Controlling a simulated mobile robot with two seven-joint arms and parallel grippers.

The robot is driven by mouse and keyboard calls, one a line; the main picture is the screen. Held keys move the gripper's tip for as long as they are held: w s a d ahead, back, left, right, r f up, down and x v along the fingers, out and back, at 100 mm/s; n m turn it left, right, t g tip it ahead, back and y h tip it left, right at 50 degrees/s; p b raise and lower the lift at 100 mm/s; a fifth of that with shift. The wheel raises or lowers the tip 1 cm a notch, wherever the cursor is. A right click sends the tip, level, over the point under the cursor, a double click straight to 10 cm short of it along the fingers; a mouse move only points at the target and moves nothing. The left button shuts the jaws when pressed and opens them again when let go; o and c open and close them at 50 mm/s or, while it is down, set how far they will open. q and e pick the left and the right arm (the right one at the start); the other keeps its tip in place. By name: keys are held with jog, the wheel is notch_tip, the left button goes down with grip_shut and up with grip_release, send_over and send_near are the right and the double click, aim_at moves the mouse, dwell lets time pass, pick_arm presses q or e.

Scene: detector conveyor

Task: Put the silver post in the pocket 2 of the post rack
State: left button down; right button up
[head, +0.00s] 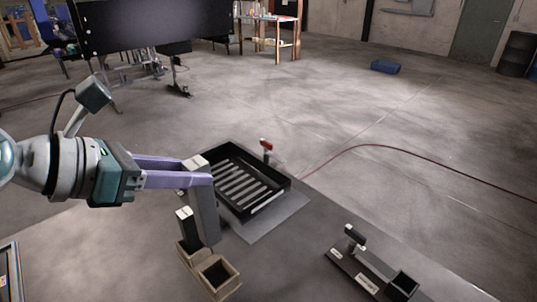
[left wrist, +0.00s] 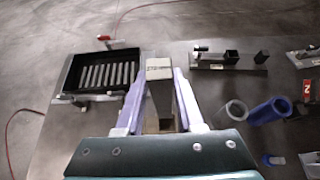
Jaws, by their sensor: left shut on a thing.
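My left gripper (head: 196,172), with purple fingers, is shut on the upper part of the silver post (head: 204,212), a grey square bar with a pale label on its top. The post hangs nearly upright; it also shows between the fingers in the left wrist view (left wrist: 161,92). The tan post rack (head: 222,295) is below. A darker post (head: 186,229) with a white top stands in its rear left pocket. The nearer pocket (head: 217,274) looks empty. The silver post's lower end appears at the rack's rear edge; I cannot tell its height above it. Pocket numbers are not readable. My right gripper is out of view.
A black slatted tray (head: 284,187) with a red-handled clamp (head: 266,146) lies behind the rack. A dark fixture with a black box (head: 402,285) is at right. The left wrist view shows a blue cylinder (left wrist: 270,111) and grey ring (left wrist: 236,108). Bare table separates tray and fixture.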

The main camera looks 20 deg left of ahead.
aim_at(202, 239)
pick_arm(q)
notch_tip(202, 239, down, 10)
jog(key=b, duration=0.3)
jog(key=shift+f+b, duration=0.1)
jog(key=shift+b, duration=0.3)
jog(key=shift+f+b, duration=1.1)
jog(key=shift+f, duration=1.05)
